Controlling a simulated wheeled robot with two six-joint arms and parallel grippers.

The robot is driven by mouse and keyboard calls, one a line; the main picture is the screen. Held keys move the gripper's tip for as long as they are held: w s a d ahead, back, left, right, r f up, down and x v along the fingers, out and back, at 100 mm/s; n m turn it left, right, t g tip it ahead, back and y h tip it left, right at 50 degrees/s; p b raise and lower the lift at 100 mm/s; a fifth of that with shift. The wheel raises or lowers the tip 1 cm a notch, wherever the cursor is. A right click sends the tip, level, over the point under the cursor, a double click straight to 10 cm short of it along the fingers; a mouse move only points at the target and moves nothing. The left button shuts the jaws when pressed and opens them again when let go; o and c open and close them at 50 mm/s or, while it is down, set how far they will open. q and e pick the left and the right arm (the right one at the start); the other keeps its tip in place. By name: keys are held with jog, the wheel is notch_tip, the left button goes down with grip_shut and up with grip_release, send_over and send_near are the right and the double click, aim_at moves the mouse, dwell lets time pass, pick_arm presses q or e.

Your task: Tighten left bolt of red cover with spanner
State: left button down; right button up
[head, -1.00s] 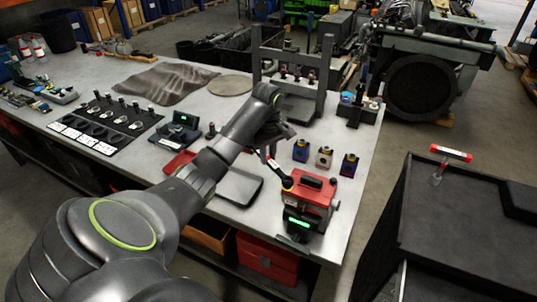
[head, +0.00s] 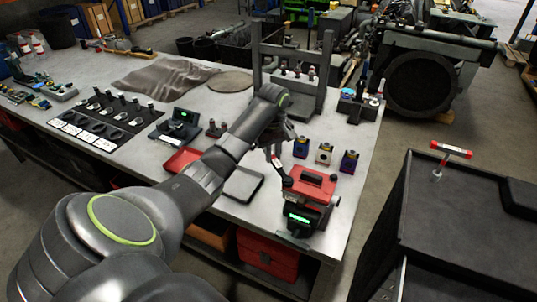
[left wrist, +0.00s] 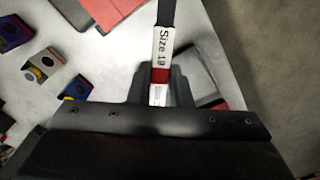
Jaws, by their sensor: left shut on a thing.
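The red cover (head: 311,184) sits on a dark unit with a lit green display (head: 299,219) near the front right of the bench. My left gripper (head: 275,148) is just behind and to the left of it, shut on the spanner (head: 279,167). The spanner slants down to the left side of the red cover, and its dark lower end is at the cover's left edge. In the left wrist view the spanner (left wrist: 163,45) stands between the fingers with a white "Size 19" label. The left bolt is hidden or too small to make out. My right gripper is out of view.
Several coloured blocks (head: 324,153) stand behind the red cover. A shallow tray (head: 243,184) lies to its left. A grey press frame (head: 290,70) stands at the back. A red-handled tool (head: 451,150) is on the dark cabinet (head: 450,215) at the right.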

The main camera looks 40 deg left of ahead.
pick_arm(q)
jog(key=shift+w+d+m, duration=0.35)
jog(key=shift+w+m, duration=0.35)
jog(key=shift+m, duration=0.1)
jog(key=shift+w+d+m, duration=0.5)
jog(key=shift+w+m, duration=0.05)
jog(key=shift+m, duration=0.3)
jog(key=shift+w+d+m, duration=0.5)
jog(key=shift+m, duration=0.35)
jog(key=d+m, duration=0.1)
jog(key=w+m, duration=0.1)
jog(key=d+m, duration=0.1)
jog(key=shift+w+d, duration=0.25)
jog(key=shift+d, duration=0.05)
jog(key=shift+a, duration=0.1)
